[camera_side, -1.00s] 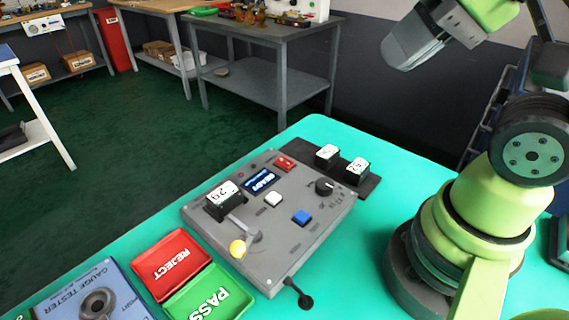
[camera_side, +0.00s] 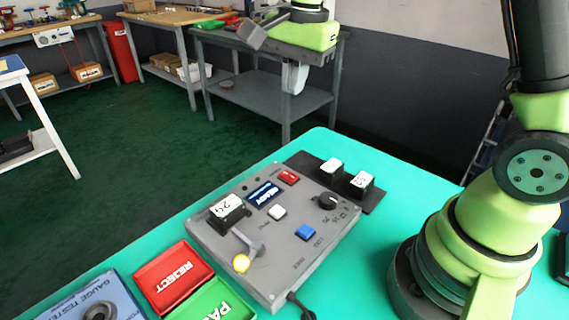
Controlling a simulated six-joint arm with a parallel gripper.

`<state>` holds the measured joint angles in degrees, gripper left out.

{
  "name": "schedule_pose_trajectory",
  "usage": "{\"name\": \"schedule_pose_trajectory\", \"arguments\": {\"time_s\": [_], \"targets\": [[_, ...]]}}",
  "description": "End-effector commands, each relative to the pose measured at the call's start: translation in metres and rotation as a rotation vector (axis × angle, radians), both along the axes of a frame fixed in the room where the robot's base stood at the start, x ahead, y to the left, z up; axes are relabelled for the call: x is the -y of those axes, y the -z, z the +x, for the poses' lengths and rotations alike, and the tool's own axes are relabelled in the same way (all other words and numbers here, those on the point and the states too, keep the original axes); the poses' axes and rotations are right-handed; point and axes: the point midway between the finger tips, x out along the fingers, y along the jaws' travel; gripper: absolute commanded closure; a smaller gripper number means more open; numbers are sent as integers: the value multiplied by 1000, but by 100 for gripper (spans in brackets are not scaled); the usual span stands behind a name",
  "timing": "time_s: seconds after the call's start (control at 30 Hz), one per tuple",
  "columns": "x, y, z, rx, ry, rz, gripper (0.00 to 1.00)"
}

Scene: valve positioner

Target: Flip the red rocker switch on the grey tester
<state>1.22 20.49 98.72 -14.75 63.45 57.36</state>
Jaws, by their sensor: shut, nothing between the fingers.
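The grey tester (camera_side: 285,262) lies on the teal table. Its small red rocker switch (camera_side: 289,177) sits near the tester's far edge, beside the lit display; which side of the rocker is pressed is too small to tell. My gripper (camera_side: 291,90) hangs at the top of the side view, pointing down, above and behind the tester. It is shut and empty, well apart from the switch. Nothing hides the switch.
Two more blocks (camera_side: 331,171) stand behind. Red REJECT (camera_side: 172,277) and green PASS trays (camera_side: 212,303) lie front left.

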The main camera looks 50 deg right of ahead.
Motion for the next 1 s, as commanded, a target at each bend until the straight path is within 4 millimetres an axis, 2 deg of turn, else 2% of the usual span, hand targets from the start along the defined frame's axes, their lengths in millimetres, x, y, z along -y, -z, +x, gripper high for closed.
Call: {"name": "schedule_pose_trajectory", "arguments": {"time_s": [0.1,0.23,0.4,0.77,0.87,1.0], "targets": [[4,25,16,-64,108,-6,100],[7,42,25,-102,186,-14,100],[8,51,29,-119,226,-19,100],[8,53,28,-120,226,-19,100],[8,61,28,-123,225,-19,100],[8,83,27,-126,225,-19,100]]}}
